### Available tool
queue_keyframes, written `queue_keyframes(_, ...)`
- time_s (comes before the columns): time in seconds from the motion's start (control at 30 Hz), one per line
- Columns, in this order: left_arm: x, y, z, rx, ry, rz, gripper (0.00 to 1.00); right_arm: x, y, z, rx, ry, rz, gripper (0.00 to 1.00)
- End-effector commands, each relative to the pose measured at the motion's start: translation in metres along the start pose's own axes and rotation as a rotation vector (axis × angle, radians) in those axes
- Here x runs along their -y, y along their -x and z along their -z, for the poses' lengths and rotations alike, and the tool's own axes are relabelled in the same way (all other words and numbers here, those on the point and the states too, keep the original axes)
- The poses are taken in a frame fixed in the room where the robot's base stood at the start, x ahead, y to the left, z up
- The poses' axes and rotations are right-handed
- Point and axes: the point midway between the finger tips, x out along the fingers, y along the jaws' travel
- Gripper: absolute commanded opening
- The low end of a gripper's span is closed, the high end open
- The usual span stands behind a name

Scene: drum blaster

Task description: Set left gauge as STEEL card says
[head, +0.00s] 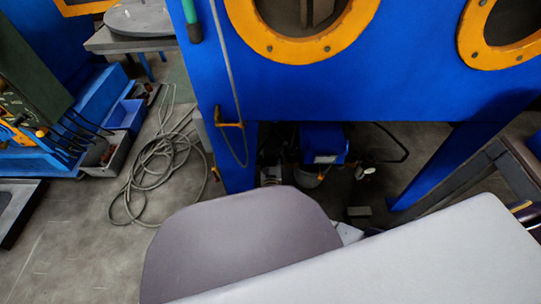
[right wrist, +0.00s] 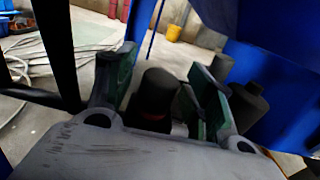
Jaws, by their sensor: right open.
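No gauge and no STEEL card can be made out in either view. My right gripper (right wrist: 162,64) shows in the right wrist view, with its two green-padded fingers spread apart. A dark rounded cylinder (right wrist: 157,92) shows between the fingers; I cannot tell what it is or whether it touches them. I cannot make out the right gripper's fingers in the head view. My left gripper is in neither view.
A blue blasting cabinet (head: 400,92) with yellow-ringed openings (head: 300,50) stands ahead on blue legs. A grey hose (head: 160,165) lies coiled on the floor to the left. A blue bin (head: 128,115) and a green panel (head: 32,70) stand farther left.

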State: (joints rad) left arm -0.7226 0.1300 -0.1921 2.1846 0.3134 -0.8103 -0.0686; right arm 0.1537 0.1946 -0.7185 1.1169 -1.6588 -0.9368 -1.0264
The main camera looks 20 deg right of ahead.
Motion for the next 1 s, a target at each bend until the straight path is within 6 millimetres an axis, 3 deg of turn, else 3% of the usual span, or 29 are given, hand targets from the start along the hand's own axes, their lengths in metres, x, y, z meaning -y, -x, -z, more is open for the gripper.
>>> queue_keyframes(0.7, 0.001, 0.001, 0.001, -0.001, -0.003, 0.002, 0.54, 0.001, 0.064, 0.001, -0.001, 0.002, 0.000, 0.54)
queue_keyframes(1.0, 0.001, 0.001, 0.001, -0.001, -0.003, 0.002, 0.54, 0.001, 0.073, 0.001, 0.000, 0.002, 0.001, 0.54)
